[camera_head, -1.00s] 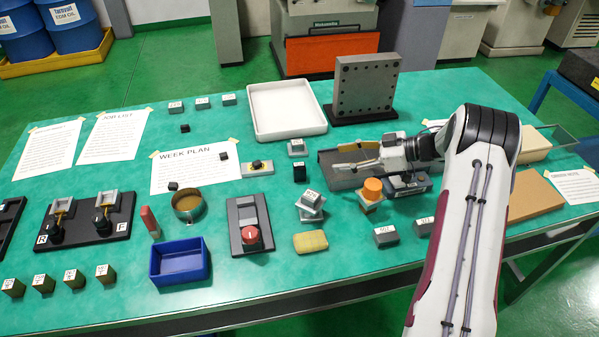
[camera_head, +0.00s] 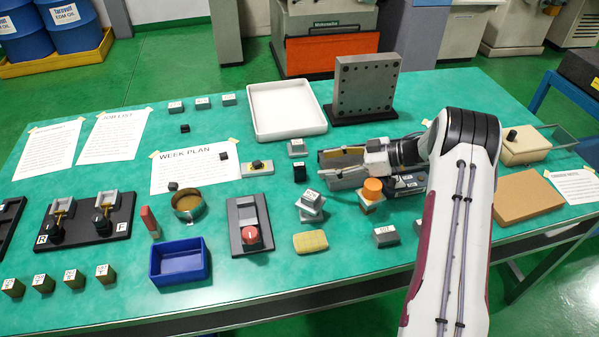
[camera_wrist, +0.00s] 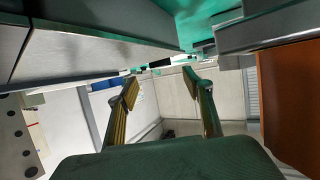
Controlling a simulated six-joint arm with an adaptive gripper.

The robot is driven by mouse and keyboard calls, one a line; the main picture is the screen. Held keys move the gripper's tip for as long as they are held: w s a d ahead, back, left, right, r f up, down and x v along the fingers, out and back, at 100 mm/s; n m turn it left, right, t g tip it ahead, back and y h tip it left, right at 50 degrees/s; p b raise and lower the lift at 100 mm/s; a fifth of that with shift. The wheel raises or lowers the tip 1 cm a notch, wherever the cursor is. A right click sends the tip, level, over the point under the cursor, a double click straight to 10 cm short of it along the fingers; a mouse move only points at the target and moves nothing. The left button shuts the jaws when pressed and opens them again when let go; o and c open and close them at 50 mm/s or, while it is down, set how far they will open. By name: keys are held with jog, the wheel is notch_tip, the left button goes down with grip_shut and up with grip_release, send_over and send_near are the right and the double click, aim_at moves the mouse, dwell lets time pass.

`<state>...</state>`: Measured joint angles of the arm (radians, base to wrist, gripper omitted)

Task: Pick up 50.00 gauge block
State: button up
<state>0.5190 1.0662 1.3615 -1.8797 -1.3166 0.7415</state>
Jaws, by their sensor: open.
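The labels on the small blocks are too small to read, so I cannot tell which one is the 50.00 gauge block. Labelled blocks include a grey one (camera_head: 297,147), a dark one (camera_head: 301,172), a tilted stack (camera_head: 311,201), a front one (camera_head: 385,236) and a back row (camera_head: 202,103). My gripper (camera_head: 325,169) is open, low and pointing left, just right of the grey and dark blocks. In the wrist view its fingers (camera_wrist: 161,82) are apart with nothing visibly held. A small dark shape (camera_wrist: 160,62) shows beyond the fingertips.
A drilled upright plate (camera_head: 366,88) and a white tray (camera_head: 285,111) stand behind. A blue bin (camera_head: 180,263) and yellow sponge (camera_head: 310,242) lie in front.

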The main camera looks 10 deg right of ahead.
aim_at(304, 167)
jog(key=shift+x, duration=0.8)
jog(key=shift+x, duration=3)
jog(key=shift+r, duration=0.1)
grip_shut()
